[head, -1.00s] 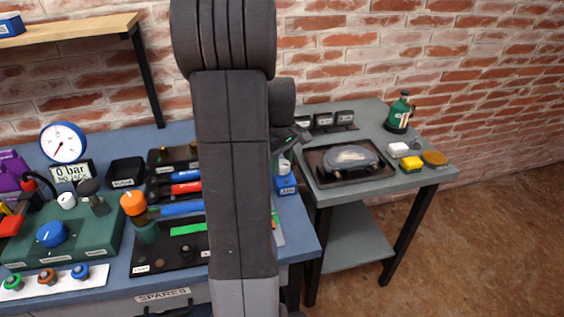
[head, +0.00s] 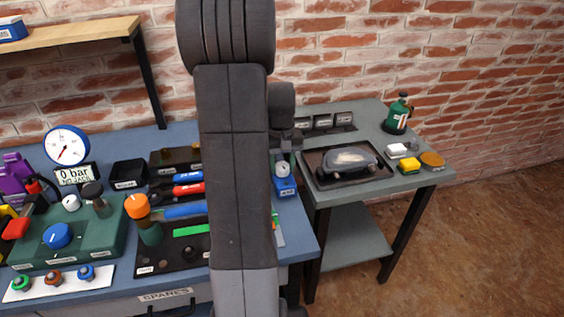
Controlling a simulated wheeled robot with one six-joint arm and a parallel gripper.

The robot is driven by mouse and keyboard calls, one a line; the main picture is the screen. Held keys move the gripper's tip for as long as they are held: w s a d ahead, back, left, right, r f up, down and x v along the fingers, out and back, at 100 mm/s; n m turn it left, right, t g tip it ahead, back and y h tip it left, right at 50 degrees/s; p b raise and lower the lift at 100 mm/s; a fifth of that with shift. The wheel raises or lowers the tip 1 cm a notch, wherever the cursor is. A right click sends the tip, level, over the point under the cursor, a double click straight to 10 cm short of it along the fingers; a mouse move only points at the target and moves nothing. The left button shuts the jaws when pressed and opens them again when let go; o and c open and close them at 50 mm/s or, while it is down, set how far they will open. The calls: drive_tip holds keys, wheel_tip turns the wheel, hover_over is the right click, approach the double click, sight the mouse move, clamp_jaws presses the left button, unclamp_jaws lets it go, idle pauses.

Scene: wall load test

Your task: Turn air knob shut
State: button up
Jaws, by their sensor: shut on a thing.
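A small blue unit (head: 285,186) with a white round face (head: 282,169) and a small label stands at the right end of the blue bench, just right of my arm. My gripper (head: 284,151) is partly hidden behind my arm and points down at the top of this unit. It is shut on what looks like the air knob there. The knob itself is hidden by the gripper, so its angle does not show.
A grey side table (head: 362,120) holds a black tray (head: 314,160) and a green can (head: 398,115).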

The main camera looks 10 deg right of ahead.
sight(281, 165)
drive_tip(key=shift+m, duration=0.7)
drive_tip(key=o, duration=1)
wheel_tip(281, 165, up, 14)
drive_tip(key=shift+a+f+p, duration=0.1)
drive_tip(key=shift+a+p, duration=0.05)
drive_tip(key=shift+p, duration=0.55)
wheel_tip(281, 165, down, 14)
drive_tip(key=shift+r+b, duration=0.1)
drive_tip(key=shift+b, duration=0.45)
